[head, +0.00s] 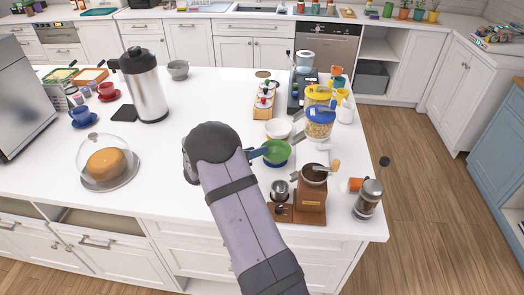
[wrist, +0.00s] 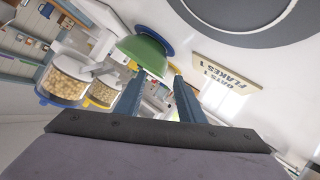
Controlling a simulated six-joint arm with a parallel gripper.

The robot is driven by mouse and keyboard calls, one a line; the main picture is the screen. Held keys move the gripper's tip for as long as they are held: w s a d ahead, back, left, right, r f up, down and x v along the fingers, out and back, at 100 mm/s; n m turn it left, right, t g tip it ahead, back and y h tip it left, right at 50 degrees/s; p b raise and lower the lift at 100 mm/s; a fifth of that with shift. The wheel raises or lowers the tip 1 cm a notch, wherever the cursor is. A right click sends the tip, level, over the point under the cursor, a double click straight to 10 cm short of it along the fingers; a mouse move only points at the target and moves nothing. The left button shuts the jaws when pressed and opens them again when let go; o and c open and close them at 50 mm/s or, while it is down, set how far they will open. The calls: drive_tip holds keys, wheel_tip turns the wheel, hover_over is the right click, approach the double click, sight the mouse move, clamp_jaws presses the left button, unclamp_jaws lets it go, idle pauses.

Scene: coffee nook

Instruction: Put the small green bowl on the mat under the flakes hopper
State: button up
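The small green bowl (head: 276,151) is on the island counter, right at the end of my gripper (head: 258,154). It also shows in the wrist view (wrist: 144,50). A round blue thing (head: 275,164) shows beneath it. In the wrist view my gripper (wrist: 160,76) has its fingers apart with a clear gap; the bowl's edge lies at the fingertips, and I cannot tell whether it touches them. Two clear hoppers of pale flakes or grain, one yellow-trimmed (wrist: 105,90) and one blue-trimmed (wrist: 64,84), stand behind. Which holds flakes is unclear. I cannot make out the mat.
White bowls (head: 278,128) stand just behind the green bowl. A wooden grinder (head: 312,196) and a glass press (head: 368,199) stand in front and to the right. A card reading oats and flakes (wrist: 226,73) shows in the wrist view.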

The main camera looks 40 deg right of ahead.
drive_tip(key=shift+b+v, duration=0.35)
drive_tip(key=shift+v, duration=2.35)
